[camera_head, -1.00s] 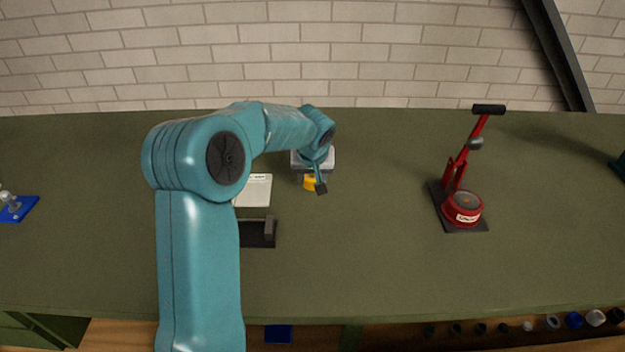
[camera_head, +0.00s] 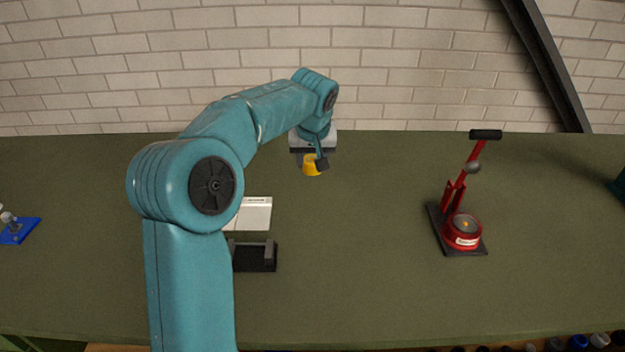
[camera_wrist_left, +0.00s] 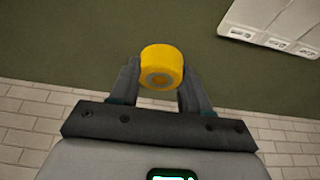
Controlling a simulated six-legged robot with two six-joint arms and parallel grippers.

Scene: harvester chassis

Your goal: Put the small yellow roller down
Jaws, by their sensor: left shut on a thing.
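The small yellow roller (camera_head: 311,166) is in the jaws of my left gripper (camera_head: 317,164), over the back part of the green table. Green table surface shows beyond the roller; I cannot tell the exact height of the gap. My right gripper is not in view.
A white box (camera_head: 252,214) and a black stand (camera_head: 255,257) lie beside my left arm. A red press-like tool (camera_head: 463,230) stands at the right. A blue-based item (camera_head: 18,229) is at the far left. The table's middle (camera_head: 350,240) is clear.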

